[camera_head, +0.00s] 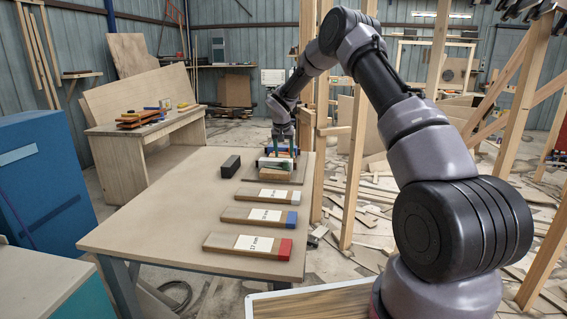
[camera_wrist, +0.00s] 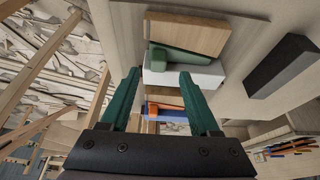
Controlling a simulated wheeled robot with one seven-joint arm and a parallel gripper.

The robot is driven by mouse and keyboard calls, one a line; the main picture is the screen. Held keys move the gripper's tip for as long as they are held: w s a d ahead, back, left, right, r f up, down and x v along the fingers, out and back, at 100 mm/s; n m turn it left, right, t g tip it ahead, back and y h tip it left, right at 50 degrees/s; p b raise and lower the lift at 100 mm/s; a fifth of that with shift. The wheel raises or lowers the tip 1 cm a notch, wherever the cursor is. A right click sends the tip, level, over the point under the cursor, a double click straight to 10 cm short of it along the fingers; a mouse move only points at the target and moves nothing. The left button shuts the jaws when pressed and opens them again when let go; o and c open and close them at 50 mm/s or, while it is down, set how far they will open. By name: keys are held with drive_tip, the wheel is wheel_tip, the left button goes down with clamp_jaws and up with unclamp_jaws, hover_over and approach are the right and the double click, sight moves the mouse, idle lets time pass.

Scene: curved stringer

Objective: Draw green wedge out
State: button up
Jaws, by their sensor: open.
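In the wrist view the green wedge (camera_wrist: 172,61) lies between a light wood block (camera_wrist: 187,35) and a white block (camera_wrist: 205,76). An orange wedge (camera_wrist: 168,112) lies nearer to my gripper, beside another wood piece and a blue edge. My gripper (camera_wrist: 160,73) is open, with its dark green fingers apart and nothing held between them. Its tips appear over the white block, just short of the green wedge; the exact gap is unclear. In the head view my gripper (camera_head: 281,150) is above the small assembly at the table's far end, where the wedge is hard to make out.
A black block (camera_head: 231,166) stands left of the assembly. Three labelled wooden bars with white (camera_head: 295,196), blue (camera_head: 291,218) and red (camera_head: 285,249) ends lie across the table (camera_head: 150,215). Wooden posts (camera_head: 357,150) stand just beyond the table's right edge. The table's left side is clear.

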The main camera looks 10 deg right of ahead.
sight(285, 161)
drive_tip(key=x, duration=0.5)
drive_tip(key=shift+w+d+f, duration=0.15)
drive_tip(key=shift+f, duration=0.2)
clamp_jaws()
idle(1.1)
